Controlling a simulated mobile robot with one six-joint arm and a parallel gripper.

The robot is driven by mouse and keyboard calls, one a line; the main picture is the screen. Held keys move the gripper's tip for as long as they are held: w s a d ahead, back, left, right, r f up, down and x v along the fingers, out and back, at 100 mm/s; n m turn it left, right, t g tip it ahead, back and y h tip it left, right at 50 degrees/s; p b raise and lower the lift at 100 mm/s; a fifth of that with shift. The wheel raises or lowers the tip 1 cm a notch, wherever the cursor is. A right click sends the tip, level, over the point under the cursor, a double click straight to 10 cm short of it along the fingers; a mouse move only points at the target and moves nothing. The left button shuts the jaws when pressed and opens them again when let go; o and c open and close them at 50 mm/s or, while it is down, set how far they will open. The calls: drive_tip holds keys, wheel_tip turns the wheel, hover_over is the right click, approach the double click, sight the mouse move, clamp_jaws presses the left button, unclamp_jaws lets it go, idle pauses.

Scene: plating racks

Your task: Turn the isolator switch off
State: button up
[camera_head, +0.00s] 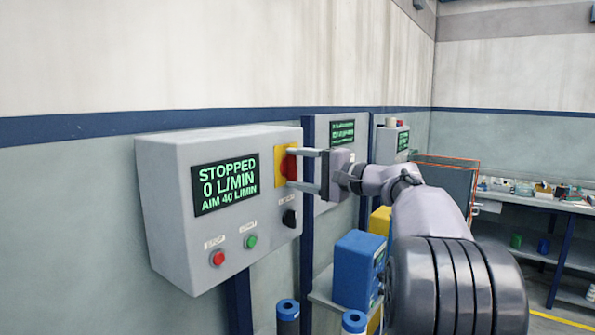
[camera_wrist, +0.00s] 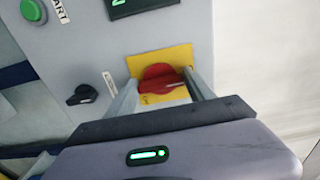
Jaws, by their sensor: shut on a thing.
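The isolator switch is a red rotary knob (camera_head: 288,166) on a yellow plate (camera_head: 279,161), on the right side of the grey control box's front (camera_head: 165,190). The red knob also shows in the wrist view (camera_wrist: 158,74), with its yellow plate (camera_wrist: 178,55) behind it. My gripper (camera_head: 294,168) reaches the knob from the right, one finger on each side of it, and is shut on it. The fingers hide part of the knob, and its exact setting is hard to read. The box's display (camera_head: 225,184) reads "STOPPED 0 L/MIN AIM 40 L/MIN".
Below the switch are a black knob (camera_head: 289,218), a green button (camera_head: 251,241) and a red button (camera_head: 217,258). A blue box (camera_head: 357,268) stands below my arm. More panels stand behind my gripper. A shelf bench (camera_head: 545,205) is at the right.

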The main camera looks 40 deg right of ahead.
drive_tip(key=o, duration=1.4)
drive_tip(key=shift+s, duration=0.1)
drive_tip(key=p+v, duration=0.1)
drive_tip(key=v, duration=1.6)
drive_tip(key=shift+s+d, duration=0.1)
drive_tip(key=shift+d, duration=0.05)
